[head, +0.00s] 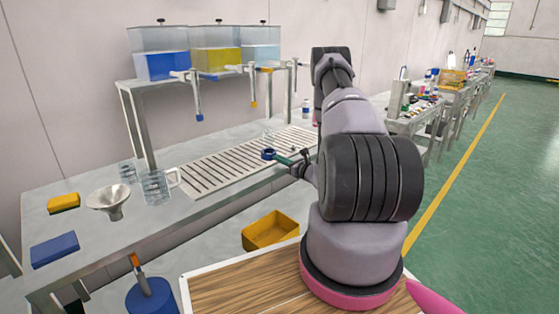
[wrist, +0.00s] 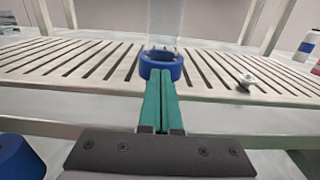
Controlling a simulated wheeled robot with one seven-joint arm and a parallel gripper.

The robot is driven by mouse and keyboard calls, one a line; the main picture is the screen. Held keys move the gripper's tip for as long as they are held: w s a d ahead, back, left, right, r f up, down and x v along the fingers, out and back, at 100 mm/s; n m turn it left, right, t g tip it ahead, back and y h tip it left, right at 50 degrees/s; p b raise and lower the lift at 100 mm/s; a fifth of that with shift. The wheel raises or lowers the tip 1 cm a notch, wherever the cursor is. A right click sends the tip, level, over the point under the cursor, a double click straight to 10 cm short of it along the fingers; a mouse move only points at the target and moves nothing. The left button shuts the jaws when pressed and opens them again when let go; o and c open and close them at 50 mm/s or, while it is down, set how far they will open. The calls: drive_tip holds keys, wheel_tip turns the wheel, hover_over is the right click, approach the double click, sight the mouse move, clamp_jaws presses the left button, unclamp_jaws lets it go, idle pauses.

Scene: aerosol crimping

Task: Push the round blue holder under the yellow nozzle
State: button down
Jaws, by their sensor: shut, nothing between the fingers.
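The round blue holder (head: 268,155) sits on the slatted grate (head: 215,172); it also shows in the wrist view (wrist: 161,66). A clear vessel (wrist: 164,22) rises at the holder in the wrist view; I cannot tell if it stands inside or behind. The yellow nozzle (head: 254,104) hangs above the grate under the tanks, slightly left of the holder in the head view. My gripper (head: 279,159) is shut and empty. In the wrist view its green fingers (wrist: 160,78) point at the holder's near side, with tips at or very near it; contact is unclear.
The blue nozzle (head: 200,117) hangs left of the yellow one. A small metal piece (wrist: 245,83) lies on the grate to the right. A glass jug (head: 156,190), a metal funnel (head: 109,203) and a blue block (head: 54,250) stand on the table left of the grate.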

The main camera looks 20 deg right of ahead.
drive_tip(key=shift+a, duration=0.1)
drive_tip(key=shift+x, duration=1.45)
